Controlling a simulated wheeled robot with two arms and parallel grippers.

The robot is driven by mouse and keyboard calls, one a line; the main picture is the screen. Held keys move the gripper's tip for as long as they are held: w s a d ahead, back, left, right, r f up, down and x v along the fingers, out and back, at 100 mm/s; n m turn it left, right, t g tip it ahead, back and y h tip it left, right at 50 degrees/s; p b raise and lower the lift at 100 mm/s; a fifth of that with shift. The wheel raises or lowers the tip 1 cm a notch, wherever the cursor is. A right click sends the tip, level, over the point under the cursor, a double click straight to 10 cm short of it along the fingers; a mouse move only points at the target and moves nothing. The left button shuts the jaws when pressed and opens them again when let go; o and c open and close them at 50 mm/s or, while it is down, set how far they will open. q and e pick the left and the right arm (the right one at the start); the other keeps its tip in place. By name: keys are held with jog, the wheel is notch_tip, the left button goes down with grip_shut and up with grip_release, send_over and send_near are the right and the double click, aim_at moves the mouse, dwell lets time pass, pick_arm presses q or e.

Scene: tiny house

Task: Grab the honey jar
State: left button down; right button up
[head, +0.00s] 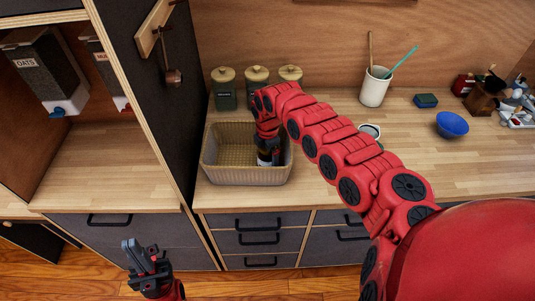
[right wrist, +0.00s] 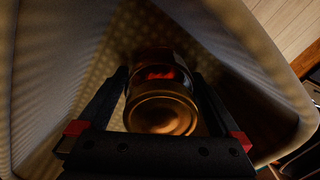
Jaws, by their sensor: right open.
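The honey jar (right wrist: 162,108) has a gold lid and a dark body with a red mark, and it is inside the woven basket (head: 221,174). In the head view only a small part of the jar (head: 264,159) shows under my right gripper (head: 268,148). In the right wrist view the jar is between the two spread fingers of my right gripper (right wrist: 160,98), one on each side. Contact with the fingers cannot be told. My left gripper (head: 143,252) is low at the left, in front of the drawers, with its fingers apart and empty.
Several green canisters (head: 224,88) stand behind the basket. A white utensil cup (head: 374,88), a blue bowl (head: 452,125) and a sponge (head: 426,101) are on the counter to the right. A tall dark cabinet panel (head: 160,105) rises left of the basket. The basket walls surround my right gripper.

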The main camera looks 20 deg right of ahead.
grip_shut()
dwell(0.3)
jog(key=shift+r, duration=0.1)
